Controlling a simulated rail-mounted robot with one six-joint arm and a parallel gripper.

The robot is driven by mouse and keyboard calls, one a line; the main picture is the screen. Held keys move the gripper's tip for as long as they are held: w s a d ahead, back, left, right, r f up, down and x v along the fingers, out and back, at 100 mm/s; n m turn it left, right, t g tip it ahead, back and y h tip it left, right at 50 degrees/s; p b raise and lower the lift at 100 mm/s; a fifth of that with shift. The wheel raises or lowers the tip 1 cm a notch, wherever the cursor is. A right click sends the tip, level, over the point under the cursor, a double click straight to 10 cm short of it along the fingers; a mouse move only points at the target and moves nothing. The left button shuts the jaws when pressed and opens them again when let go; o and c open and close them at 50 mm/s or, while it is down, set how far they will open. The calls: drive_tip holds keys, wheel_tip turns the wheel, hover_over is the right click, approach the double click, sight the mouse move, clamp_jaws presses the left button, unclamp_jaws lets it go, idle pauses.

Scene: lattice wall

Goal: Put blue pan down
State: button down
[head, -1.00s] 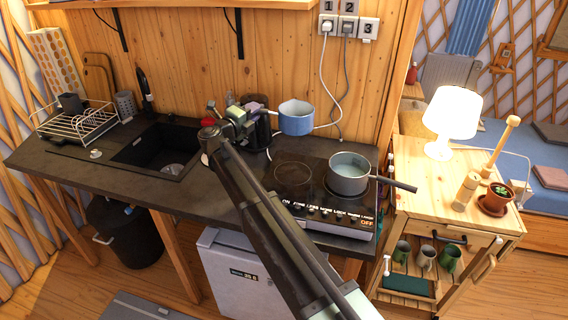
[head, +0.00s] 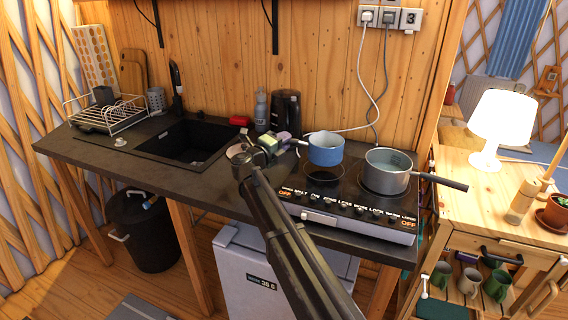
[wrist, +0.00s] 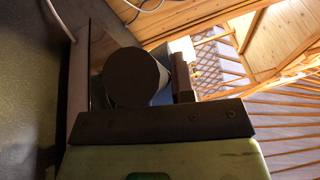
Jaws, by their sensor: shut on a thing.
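The blue pan (head: 326,152) is upright over the left burner of the hob (head: 345,188). Part of the burner ring shows below it, and I cannot tell whether the pan touches the hob. My gripper (head: 290,142) is left of the pan and shut on its handle.
A grey pot (head: 387,172) stands on the right burner, close to the blue pan, its handle pointing right. A black kettle (head: 286,112) and a bottle (head: 260,112) stand behind my gripper. The sink (head: 185,142) and dish rack (head: 108,114) are left.

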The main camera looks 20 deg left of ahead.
wheel_tip(320, 180, down, 4)
drive_tip(key=b, duration=0.4)
drive_tip(key=shift+f, duration=0.25)
drive_tip(key=c, duration=1)
unclamp_jaws()
drive_tip(key=shift+r, duration=0.1)
drive_tip(key=shift+o, duration=0.2)
drive_tip(key=r+v, duration=0.1)
drive_tip(key=v, duration=1.1)
drive_tip(key=shift+f, duration=0.3)
